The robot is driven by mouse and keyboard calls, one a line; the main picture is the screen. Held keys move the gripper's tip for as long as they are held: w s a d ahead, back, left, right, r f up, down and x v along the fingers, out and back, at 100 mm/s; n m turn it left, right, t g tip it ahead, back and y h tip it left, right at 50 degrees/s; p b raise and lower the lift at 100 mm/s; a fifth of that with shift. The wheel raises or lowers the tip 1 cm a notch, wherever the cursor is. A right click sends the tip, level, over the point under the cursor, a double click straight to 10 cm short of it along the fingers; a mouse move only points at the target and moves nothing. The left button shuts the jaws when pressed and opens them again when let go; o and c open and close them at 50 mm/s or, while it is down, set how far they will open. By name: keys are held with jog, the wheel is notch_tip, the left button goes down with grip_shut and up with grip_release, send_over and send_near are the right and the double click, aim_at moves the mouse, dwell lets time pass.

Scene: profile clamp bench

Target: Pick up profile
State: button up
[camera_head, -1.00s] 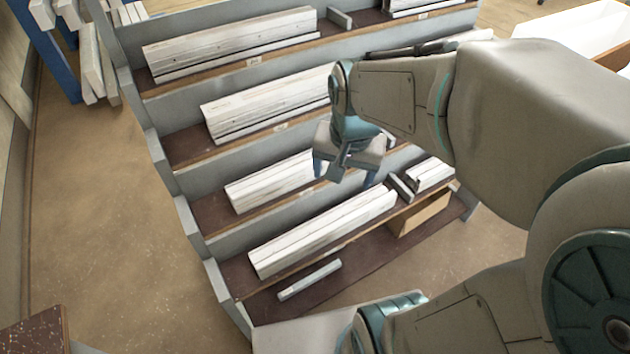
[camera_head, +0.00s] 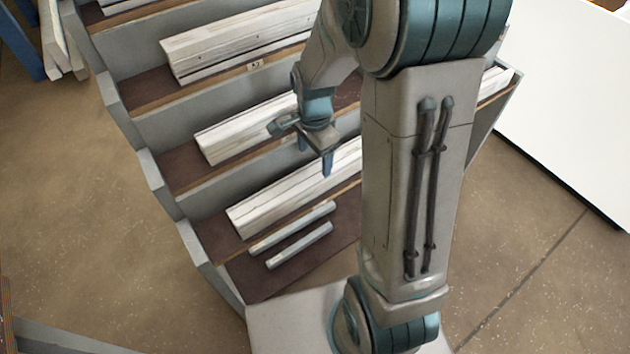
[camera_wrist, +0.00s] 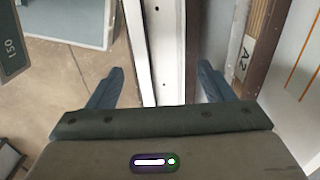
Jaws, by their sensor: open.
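Long white profiles lie on the stepped rack: an upper row (camera_head: 235,45), a middle row (camera_head: 245,128) and a lower row (camera_head: 290,195). Two short grey-white bars, a back one (camera_head: 292,228) and a front one (camera_head: 300,246), lie near the lowest step. My gripper (camera_head: 314,152) is open and empty, pointing down above the rack near the middle and lower rows. In the wrist view a white profile (camera_wrist: 166,48) with small dark holes runs between my spread fingers, apart from both. The view does not show which profile the task means.
Grey side panels (camera_head: 155,185) and raised step edges bound the rack. A label marked A2 (camera_wrist: 246,55) sits on a shelf edge right of the profile in the wrist view. A large white surface (camera_head: 570,100) stands at the right. Open floor (camera_head: 70,210) lies left.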

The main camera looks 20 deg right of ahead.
aim_at(313, 175)
jog(key=shift+a+f+b, duration=0.1)
jog(key=shift+f+b, duration=0.6)
jog(key=shift+f, duration=2.5)
jog(key=shift+c, duration=0.3)
jog(key=c, duration=1.1)
